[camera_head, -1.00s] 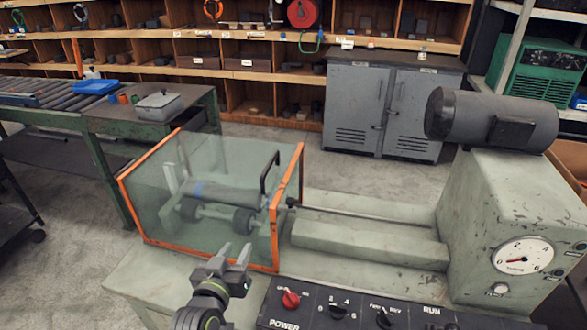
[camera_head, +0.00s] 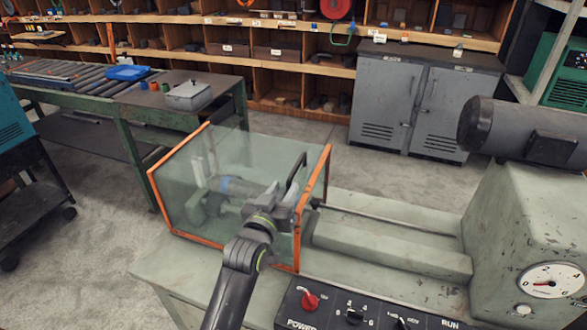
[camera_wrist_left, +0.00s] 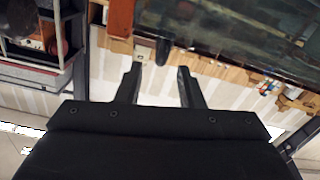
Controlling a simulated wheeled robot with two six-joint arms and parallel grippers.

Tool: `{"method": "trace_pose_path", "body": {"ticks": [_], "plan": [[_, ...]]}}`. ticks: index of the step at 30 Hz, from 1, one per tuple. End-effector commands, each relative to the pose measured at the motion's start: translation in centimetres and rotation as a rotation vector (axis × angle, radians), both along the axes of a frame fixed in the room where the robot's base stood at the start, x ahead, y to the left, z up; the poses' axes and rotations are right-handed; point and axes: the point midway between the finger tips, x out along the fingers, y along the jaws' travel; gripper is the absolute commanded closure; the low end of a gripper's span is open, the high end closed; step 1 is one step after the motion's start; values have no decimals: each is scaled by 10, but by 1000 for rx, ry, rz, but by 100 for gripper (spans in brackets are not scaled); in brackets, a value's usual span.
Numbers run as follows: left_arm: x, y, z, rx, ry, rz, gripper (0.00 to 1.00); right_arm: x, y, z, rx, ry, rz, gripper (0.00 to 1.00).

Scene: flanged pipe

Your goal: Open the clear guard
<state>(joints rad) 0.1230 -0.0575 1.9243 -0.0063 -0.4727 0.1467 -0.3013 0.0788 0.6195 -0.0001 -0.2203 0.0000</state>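The clear guard (camera_head: 235,155) is a see-through box with orange edges, standing closed over the left end of the grey-green machine. A black handle (camera_head: 297,170) stands on its right-hand part. My left gripper (camera_head: 290,193) is in front of the guard, close to the handle and overlapping it in the head view; contact cannot be told there. In the left wrist view the two fingers (camera_wrist_left: 159,72) are apart with nothing between them. A dark bar end (camera_wrist_left: 163,50), likely the handle, lies just beyond the fingertips. My right gripper is not in view.
A control panel with a red knob (camera_head: 310,302) lies along the machine's front. A motor (camera_head: 515,128) and a dial gauge (camera_head: 551,281) are at right. A green table (camera_head: 170,108) and cabinets (camera_head: 415,100) stand behind.

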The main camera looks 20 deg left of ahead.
Motion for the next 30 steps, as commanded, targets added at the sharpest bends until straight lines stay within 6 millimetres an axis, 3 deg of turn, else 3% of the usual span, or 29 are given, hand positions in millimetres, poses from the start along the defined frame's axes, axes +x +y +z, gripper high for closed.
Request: {"method": "trace_pose_path", "body": {"ticks": [9, 15, 28, 30], "plan": [[49, -2, 2, 2, 0, -1, 66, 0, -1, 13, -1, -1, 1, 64], [68, -2, 1, 0, 0, -1, 66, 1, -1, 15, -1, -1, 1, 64], [75, -2, 0, 0, 0, 0, 66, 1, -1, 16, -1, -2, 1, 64], [75, -2, 0, 0, 0, 0, 72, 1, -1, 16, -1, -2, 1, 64]]}}
